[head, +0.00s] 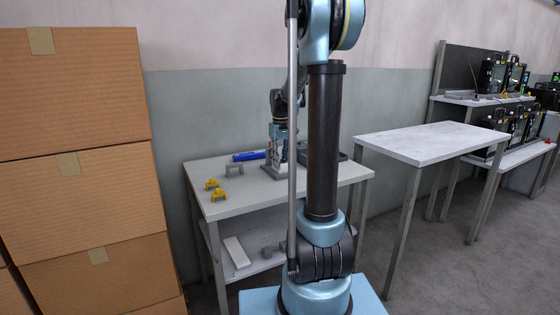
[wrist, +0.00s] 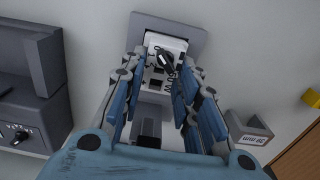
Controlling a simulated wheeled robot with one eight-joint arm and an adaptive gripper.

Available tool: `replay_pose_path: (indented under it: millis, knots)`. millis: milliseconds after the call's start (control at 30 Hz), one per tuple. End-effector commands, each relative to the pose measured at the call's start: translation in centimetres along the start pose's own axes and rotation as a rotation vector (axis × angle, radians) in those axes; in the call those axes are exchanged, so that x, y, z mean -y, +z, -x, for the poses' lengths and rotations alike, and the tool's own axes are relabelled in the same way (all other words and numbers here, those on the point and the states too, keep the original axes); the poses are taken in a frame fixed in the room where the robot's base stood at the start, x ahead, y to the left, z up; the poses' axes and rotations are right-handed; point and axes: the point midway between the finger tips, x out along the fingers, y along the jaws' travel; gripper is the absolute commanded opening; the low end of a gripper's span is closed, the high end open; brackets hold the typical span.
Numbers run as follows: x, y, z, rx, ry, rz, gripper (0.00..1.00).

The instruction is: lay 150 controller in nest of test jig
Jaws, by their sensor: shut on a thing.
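My gripper (wrist: 160,76) is shut, its blue fingers on either side of a pale part with dark square marks, which I take to be the 150 controller (wrist: 154,86); the fingers hide much of it. Just past the fingertips in the wrist view is a grey base with a white block and a black lever-like piece, likely the test jig (wrist: 181,24). Whether the controller touches the nest cannot be told. In the head view my gripper (head: 281,160) points down over the table; my arm column hides part of the area to its right.
On the table (head: 255,197) are yellow pieces (head: 217,192), a grey bracket (head: 234,170) and a blue item (head: 249,155). A dark grey unit with a knob (wrist: 17,133) lies left in the wrist view. Cardboard boxes (head: 80,130) stand left. An empty white table (head: 432,143) stands right.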

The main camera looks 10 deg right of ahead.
Motion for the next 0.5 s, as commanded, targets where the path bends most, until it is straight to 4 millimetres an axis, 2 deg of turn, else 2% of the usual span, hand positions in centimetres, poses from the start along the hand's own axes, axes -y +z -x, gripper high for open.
replay_pose_path:
  millis: [67, 100, 200, 500]
  knots:
    - [0.00, 0.00, 0.01, 0.000, 0.000, 0.000, 0.01]
    - [0.00, 0.00, 0.01, 0.000, 0.000, 0.000, 0.31]
    - [0.00, 0.01, 0.01, 0.000, 0.000, 0.000, 0.53]
    - [0.00, 0.01, 0.02, 0.000, 0.000, 0.000, 0.53]
